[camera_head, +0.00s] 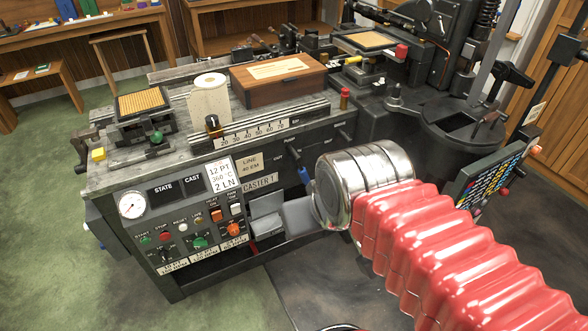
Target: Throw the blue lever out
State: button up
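The blue lever (305,174) sticks out from the front of the caster (190,180), to the right of the "CASTER 1" label. Its dark shaft runs down from the caster's front, and its blue grip hangs just left of my silver wrist. The red ribbed sleeve of my arm comes in from the lower right and ends in this wrist. My gripper's fingers do not show; the wrist hides that end. I cannot tell whether anything touches the lever.
A control panel with a gauge (131,204), buttons and knobs is left of the lever. Below the lever is a grey metal tray (266,216). A wooden box (278,78) and paper roll (209,101) stand on top. Green floor is clear at left.

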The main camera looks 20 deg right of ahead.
aim_at(303, 171)
jog(key=u, duration=0.15)
jog(key=i, duration=1.25)
jog(key=u, duration=0.05)
